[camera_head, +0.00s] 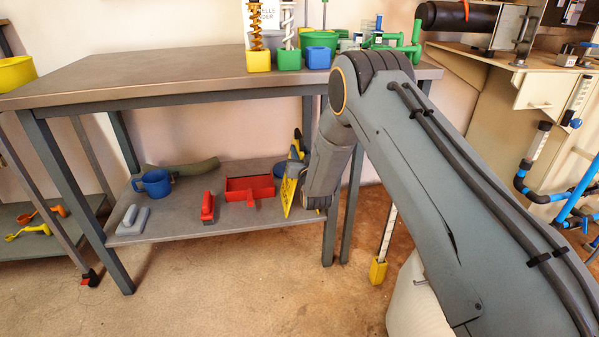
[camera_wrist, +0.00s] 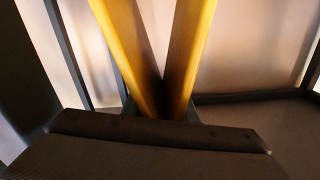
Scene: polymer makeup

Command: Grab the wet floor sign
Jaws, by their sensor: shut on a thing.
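The wet floor sign (camera_head: 287,195) is yellow and shows edge-on in the head view, at the right end of the table's lower shelf. In the wrist view its two yellow panels (camera_wrist: 188,55) spread in a V from a narrow end close to my gripper (camera_wrist: 162,115). My gripper is shut on the sign at that narrow end. In the head view my arm comes down over the table's right end and hides my fingers and part of the sign. I cannot tell whether the sign touches the shelf.
The lower shelf (camera_head: 165,228) also holds a blue mug (camera_head: 153,183), a red tray (camera_head: 250,188), a red-handled tool (camera_head: 208,207) and a grey float (camera_head: 132,220). The tabletop (camera_head: 150,75) is above, with pots at its right. Open floor (camera_head: 230,290) lies in front.

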